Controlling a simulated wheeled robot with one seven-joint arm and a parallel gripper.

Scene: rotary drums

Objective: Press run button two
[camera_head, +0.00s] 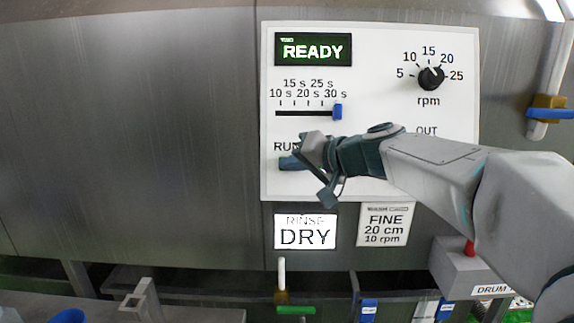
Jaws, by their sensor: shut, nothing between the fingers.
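The white control panel (370,110) is mounted on a grey metal wall. A label starting "RUN" (285,147) shows at its lower left; the rest is covered by my gripper. My gripper (291,162) is shut and empty, in front of the panel just below that label. A dark blue-teal piece shows at its left end; I cannot tell whether it is a fingertip or part of a button. The run button and any number on it are not clearly visible, and contact cannot be told. The display (313,50) reads READY.
A slider knob (338,111) stands at 30 s. An rpm dial (431,78) is at upper right. An "OUT" label (427,131) sits above my arm. Below are a RINSE/DRY sign (305,232), a FINE card (384,226) and a grey box with a red button (469,247).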

